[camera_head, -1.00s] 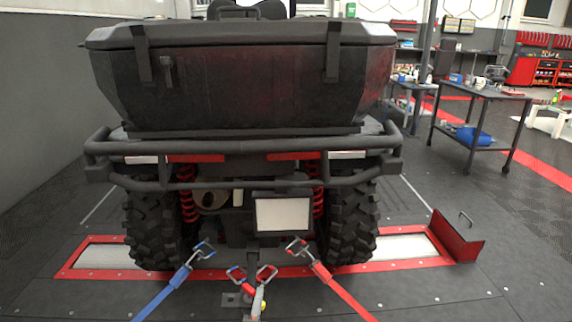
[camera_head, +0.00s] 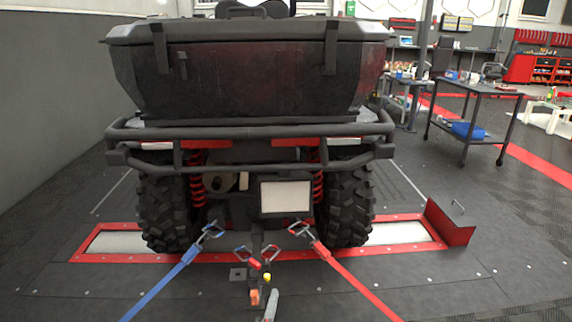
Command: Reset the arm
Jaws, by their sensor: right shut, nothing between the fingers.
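My left gripper is not in view.
A dark four-wheeled vehicle (camera_head: 245,80) stands ahead on rollers (camera_head: 405,233). A blue strap (camera_head: 160,290) and a red strap (camera_head: 355,285) run from its rear. A red angled plate (camera_head: 450,222) stands right. A workbench (camera_head: 490,88) is farther back.

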